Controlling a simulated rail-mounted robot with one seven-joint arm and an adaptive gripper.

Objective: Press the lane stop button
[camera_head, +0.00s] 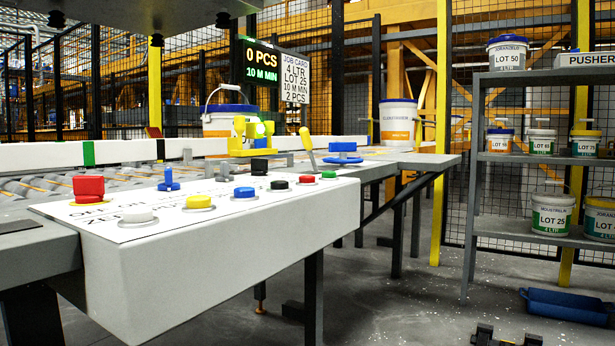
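A white control panel (230,255) stands at the left and centre. A large red block-shaped button (88,188) on a yellow base sits at its left end. A row of round buttons runs along it: white (138,215), yellow (199,201), blue (244,192), black (279,185), small red (307,179) and green (328,174). The lettering is too small and slanted to tell which is the lane stop. My gripper (508,338) shows only partly at the bottom right edge, its two dark tips apart, well away from the panel.
A roller conveyor (35,188) lies behind the panel, with a yellow fixture (250,140) and pails (398,122). A shelf rack (520,157) with pails stands right. A blue tray (567,305) lies on the floor. Space between panel and rack is open.

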